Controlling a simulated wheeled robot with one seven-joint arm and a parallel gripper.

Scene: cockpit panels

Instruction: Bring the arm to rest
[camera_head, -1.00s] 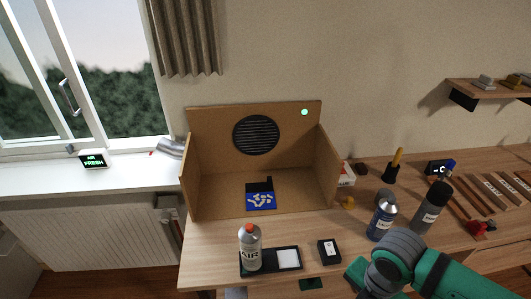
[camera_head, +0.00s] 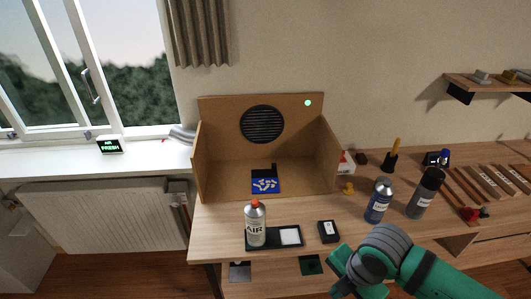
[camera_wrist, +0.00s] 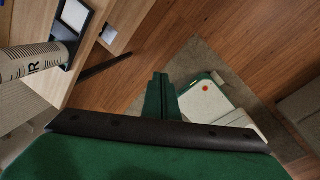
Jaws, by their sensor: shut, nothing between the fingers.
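My arm shows in green and grey at the lower right of the head view, in front of the workbench's front edge. My gripper (camera_head: 338,272) is at its left end, low in the picture and partly cut by the bend of the wrist. In the wrist view my gripper (camera_wrist: 161,86) has its two green fingers together, with nothing between them. It points over the wooden floor, apart from the workbench (camera_head: 215,240).
A spray can (camera_head: 255,227) stands on a black tray (camera_head: 291,236) near the bench's front edge, beside a small black box (camera_head: 328,231). Two bottles (camera_head: 378,203) (camera_head: 425,195) stand behind my arm. A cardboard booth (camera_head: 220,145) stands behind. Floor shows under my gripper.

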